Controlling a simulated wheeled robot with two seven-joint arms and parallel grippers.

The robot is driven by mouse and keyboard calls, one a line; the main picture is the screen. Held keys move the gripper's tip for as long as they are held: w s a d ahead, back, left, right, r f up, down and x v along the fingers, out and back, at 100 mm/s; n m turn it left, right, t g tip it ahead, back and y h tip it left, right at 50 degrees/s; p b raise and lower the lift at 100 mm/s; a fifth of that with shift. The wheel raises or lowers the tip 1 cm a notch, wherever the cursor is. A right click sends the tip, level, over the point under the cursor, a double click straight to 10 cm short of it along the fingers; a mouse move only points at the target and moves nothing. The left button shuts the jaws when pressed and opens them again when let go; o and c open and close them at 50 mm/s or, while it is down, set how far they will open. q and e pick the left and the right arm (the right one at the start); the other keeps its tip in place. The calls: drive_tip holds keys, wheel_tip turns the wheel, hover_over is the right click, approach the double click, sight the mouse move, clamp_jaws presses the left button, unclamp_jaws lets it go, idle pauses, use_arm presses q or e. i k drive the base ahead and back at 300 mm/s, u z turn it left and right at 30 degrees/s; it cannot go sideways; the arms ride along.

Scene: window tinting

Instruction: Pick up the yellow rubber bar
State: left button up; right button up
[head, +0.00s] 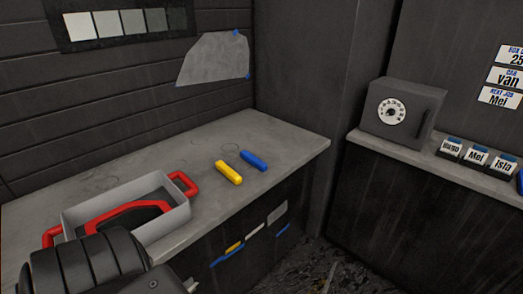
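A black rounded arm part of mine (85,270) shows at the lower left, in front of the worktop, well apart from the bar. Neither gripper's fingers can be seen.
A grey tray (178,217) with red handles stands left of the bars and holds a red-and-black item. A grey box with a dial (399,110) and name blocks (477,155) stand on the right shelf. The worktop behind the bars is clear.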

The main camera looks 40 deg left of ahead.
sight(227, 171)
drive_tip(key=i, duration=2.45)
drive_tip(key=u, duration=3.1)
